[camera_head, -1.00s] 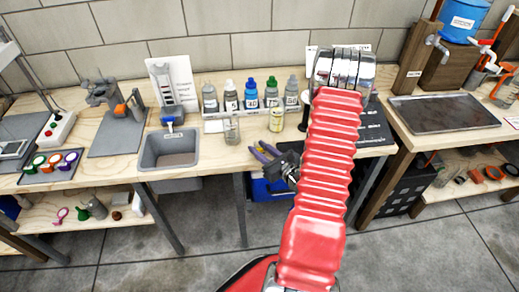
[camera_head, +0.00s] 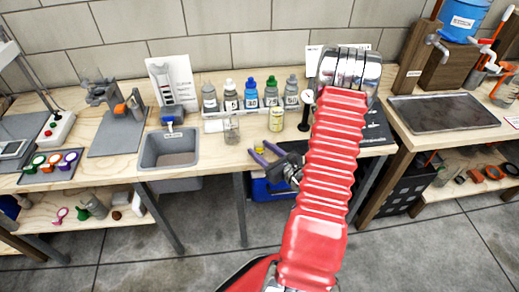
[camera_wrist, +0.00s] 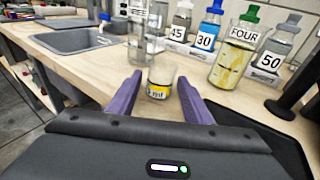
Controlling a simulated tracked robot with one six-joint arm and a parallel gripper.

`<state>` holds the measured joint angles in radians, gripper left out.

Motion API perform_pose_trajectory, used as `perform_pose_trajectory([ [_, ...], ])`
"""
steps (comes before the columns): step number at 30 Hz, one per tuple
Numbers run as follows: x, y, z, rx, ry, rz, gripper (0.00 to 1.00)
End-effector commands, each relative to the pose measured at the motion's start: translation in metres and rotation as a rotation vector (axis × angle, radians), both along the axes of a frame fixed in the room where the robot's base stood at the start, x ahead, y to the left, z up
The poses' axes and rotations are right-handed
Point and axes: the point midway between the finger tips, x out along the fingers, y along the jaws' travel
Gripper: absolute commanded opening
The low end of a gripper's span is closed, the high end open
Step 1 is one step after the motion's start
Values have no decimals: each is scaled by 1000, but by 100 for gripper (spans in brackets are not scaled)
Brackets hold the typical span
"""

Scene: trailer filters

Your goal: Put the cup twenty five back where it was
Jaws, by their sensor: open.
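My gripper (camera_wrist: 160,78) is open, its two purple fingers apart; it also shows in the head view (camera_head: 262,148) at the front edge of the middle bench. A small clear cup with a yellow and white label (camera_wrist: 158,86) stands upright between and just beyond the fingertips in the wrist view. I cannot read a twenty five on it. In the head view only a small yellow patch (camera_head: 261,154) shows between the fingers. I cannot tell whether the fingers touch the cup.
A grey sink (camera_head: 168,150) lies left. A black tray (camera_wrist: 260,130) and dark upright stand (camera_head: 306,112) are right.

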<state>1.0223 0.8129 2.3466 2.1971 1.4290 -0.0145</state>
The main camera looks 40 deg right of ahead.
Motion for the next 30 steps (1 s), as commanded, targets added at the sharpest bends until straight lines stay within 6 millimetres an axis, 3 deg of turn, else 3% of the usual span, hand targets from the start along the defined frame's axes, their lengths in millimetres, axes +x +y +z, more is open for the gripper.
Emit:
perform_pose_trajectory([
  [21, -89, 6, 14, 0, -1, -3, 46],
  [30, -106, 8, 17, -1, -1, 0, 46],
])
